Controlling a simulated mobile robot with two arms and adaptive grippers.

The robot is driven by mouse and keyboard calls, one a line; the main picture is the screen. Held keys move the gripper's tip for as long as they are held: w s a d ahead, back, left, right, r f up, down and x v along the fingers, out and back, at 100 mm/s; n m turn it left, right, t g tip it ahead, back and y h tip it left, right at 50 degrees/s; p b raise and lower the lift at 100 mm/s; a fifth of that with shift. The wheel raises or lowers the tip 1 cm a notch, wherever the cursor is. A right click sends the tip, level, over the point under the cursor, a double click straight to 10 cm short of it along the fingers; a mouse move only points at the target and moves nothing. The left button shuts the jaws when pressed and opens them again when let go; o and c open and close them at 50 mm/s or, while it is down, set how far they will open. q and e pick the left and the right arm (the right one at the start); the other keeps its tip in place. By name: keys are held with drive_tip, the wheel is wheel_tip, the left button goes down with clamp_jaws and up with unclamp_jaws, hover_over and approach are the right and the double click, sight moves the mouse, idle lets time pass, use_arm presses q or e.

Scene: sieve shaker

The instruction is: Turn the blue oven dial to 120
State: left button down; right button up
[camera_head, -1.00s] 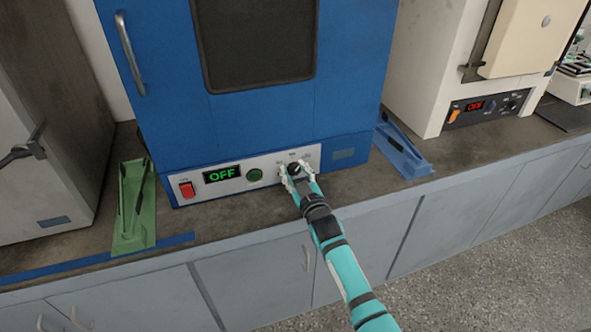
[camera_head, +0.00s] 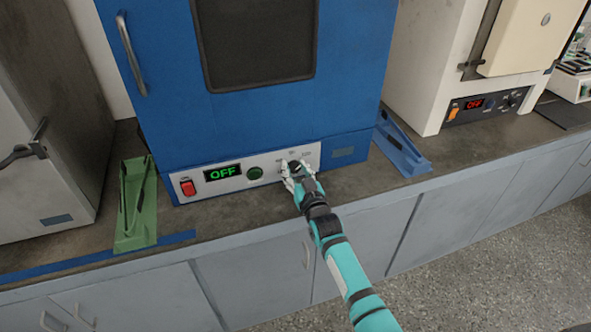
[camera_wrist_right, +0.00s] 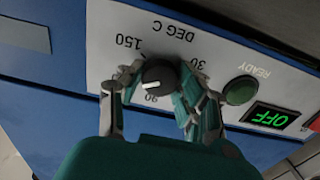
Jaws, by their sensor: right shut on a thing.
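The blue oven (camera_head: 255,115) stands on the counter with a white control panel along its bottom. The black dial (camera_wrist_right: 158,77) sits on that panel, and its white pointer line shows in the right wrist view. The marks 150, 30 and 90 and the words DEG C show around it; other marks are hidden by the fingers. My right gripper (camera_head: 294,172) is shut on the dial, one finger on each side. The display (camera_head: 222,172) reads OFF in green. My left gripper is not in view.
A red switch (camera_head: 188,188) and a green round button (camera_head: 255,173) are on the same panel. A green tray (camera_head: 138,225) lies left of the oven and a blue tray (camera_head: 405,155) right. A white oven (camera_head: 440,60) stands at the right.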

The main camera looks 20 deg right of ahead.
drive_tip(key=shift+f, duration=0.2)
drive_tip(key=o, duration=1.2)
drive_tip(key=shift+r, duration=0.15)
drive_tip(key=shift+c, duration=0.2)
drive_tip(key=s, duration=1.2)
drive_tip(key=shift+d, duration=0.2)
